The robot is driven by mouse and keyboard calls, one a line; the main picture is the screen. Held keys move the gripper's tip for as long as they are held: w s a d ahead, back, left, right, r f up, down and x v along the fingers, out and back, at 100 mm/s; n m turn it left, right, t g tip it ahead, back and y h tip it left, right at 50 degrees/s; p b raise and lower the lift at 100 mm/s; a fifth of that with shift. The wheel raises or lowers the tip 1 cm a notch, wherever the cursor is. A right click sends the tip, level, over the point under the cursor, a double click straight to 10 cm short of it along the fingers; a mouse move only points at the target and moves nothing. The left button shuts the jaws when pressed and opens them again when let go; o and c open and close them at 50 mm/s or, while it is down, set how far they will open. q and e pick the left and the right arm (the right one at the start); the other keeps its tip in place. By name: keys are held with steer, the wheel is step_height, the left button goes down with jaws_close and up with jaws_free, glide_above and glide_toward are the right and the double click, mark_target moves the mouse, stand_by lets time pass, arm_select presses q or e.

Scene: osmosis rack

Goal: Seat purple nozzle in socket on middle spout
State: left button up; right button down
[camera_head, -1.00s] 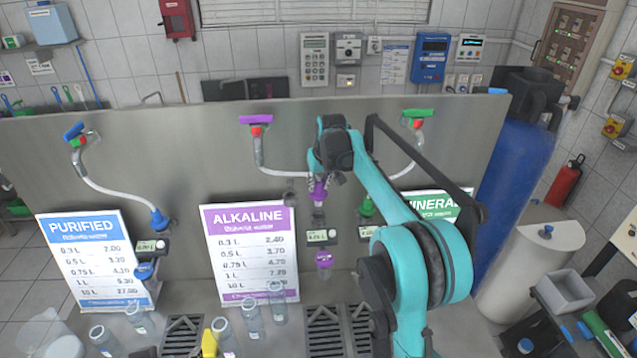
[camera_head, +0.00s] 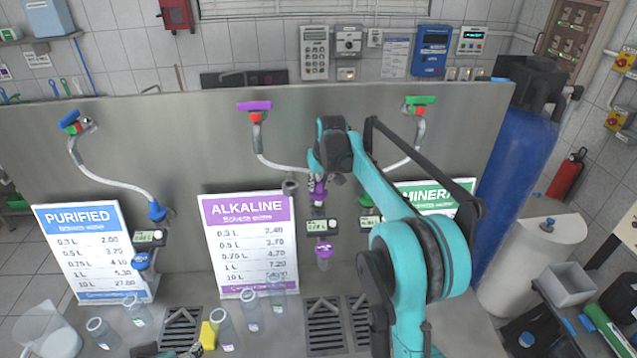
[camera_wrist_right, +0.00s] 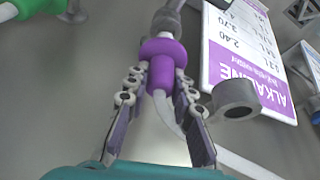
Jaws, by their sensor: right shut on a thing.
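The purple nozzle (camera_head: 318,192) is held in my right gripper (camera_head: 316,174), in front of the steel panel. The right wrist view shows both fingers (camera_wrist_right: 155,98) shut around the purple nozzle (camera_wrist_right: 161,66), with a dark grey end beyond it and the white hose running back between the fingers. The middle spout (camera_head: 262,150) is a white hose below a purple-handled valve (camera_head: 254,107). A grey ring socket (camera_head: 290,184) is just left of the nozzle; in the wrist view the socket (camera_wrist_right: 236,100) is right of the nozzle, apart from it and empty.
The ALKALINE sign (camera_head: 247,245) stands left of the gripper, and the MINERAL sign (camera_head: 437,196) stands partly behind my right arm. A small display (camera_head: 320,226) and a purple fitting (camera_head: 325,251) are below the nozzle. Clear bottles (camera_head: 250,315) stand at the front.

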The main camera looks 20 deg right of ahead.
mark_target(318, 192)
steer(key=shift+f, duration=0.45)
stand_by(0.7)
steer(key=shift+f+b, duration=0.85)
steer(key=shift+f, duration=0.15)
steer(key=shift+f, duration=0.45)
steer(key=c, duration=0.6)
jaws_free()
steer(key=shift+r, duration=0.15)
